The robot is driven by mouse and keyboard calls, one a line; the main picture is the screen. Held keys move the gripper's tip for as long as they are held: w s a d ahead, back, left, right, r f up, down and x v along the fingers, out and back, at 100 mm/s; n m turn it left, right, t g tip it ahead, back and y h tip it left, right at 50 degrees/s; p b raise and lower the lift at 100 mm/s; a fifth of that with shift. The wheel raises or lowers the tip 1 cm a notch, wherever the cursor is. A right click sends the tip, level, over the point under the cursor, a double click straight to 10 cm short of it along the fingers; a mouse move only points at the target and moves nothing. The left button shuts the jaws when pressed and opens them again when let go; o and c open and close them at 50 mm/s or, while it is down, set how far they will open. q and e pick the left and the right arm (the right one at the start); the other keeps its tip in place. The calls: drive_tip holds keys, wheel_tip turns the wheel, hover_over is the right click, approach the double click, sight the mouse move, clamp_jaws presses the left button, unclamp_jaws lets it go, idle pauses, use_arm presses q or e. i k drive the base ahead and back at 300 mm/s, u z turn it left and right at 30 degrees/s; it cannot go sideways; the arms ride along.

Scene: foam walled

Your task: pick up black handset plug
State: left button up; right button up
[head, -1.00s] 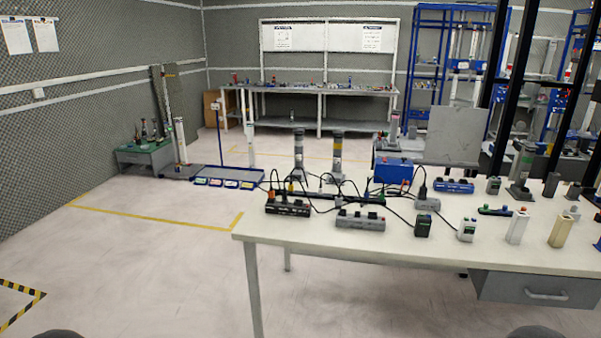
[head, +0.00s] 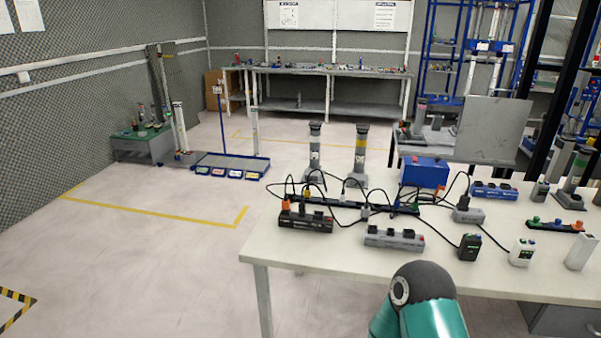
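A black handset (head: 470,247) stands near the front of the white table, with a black cable rising from it toward the power strips behind. I cannot trace that cable to its plug for certain among the crossing cables. A black plug (head: 464,184) stands upright in a small grey socket block (head: 468,215). Several smaller plugs sit in the long dark blue strip (head: 404,207) and the black strip (head: 306,222). One rounded teal and dark grey link of my arm shows at the bottom centre, in front of the table edge. Neither gripper's fingers are in view.
On the white table (head: 330,262) stand a grey power strip (head: 394,238), a white handset (head: 521,252), a blue box (head: 424,172), a blue strip (head: 493,190) and two grey posts (head: 315,150). The front left table corner is bare. Open floor lies left of the table.

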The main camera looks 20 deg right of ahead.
sight(302, 205)
drive_tip(key=z, duration=0.1)
drive_tip(key=i, duration=0.8)
drive_tip(key=z, duration=0.65)
